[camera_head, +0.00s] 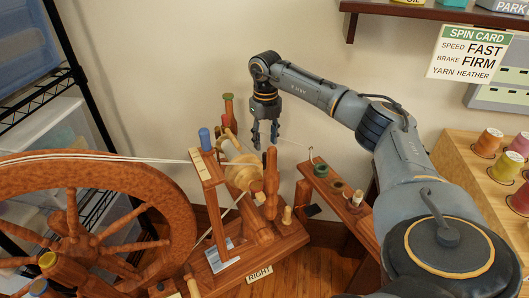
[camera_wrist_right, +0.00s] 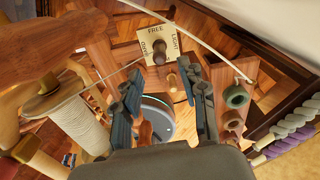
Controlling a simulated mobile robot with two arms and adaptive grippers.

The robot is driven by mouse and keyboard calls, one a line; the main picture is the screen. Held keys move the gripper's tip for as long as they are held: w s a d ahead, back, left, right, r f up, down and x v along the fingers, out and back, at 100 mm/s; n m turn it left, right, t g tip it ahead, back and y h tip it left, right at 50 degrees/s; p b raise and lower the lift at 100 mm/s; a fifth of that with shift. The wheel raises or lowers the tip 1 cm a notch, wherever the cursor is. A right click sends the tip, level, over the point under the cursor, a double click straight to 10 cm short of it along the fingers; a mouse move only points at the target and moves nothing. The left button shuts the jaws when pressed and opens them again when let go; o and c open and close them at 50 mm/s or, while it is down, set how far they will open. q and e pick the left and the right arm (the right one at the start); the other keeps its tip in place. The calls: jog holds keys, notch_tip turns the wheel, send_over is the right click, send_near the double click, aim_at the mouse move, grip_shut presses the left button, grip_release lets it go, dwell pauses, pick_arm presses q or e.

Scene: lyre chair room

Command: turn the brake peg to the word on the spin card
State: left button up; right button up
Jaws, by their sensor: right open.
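The spin card (camera_head: 470,53) on the wall reads SPEED FAST, BRAKE FIRM, YARN HEATHER. In the right wrist view, a cream plate (camera_wrist_right: 144,37) on the spinning wheel carries the words FREE, LIGHT and a third, upside-down word at left that looks like FIRM. A brown peg (camera_wrist_right: 159,57) stands at the plate's lower middle; I cannot tell which word it points to. My right gripper (camera_head: 265,142) is open and empty, pointing down above the wheel's frame. In the right wrist view its fingers (camera_wrist_right: 166,100) are spread below the plate, apart from the peg. My left gripper is not in view.
The large drive wheel (camera_head: 180,203) fills the left. A wound bobbin (camera_head: 240,173) and upright posts stand close to my right gripper. A narrow wooden rail (camera_head: 330,190) with rings is at its right. Thread spools (camera_head: 487,143) stand on a rack at far right.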

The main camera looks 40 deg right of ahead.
notch_tip(320, 180, down, 7)
jog(key=shift+r+b, duration=0.15)
jog(key=shift+b, duration=0.4)
grip_shut()
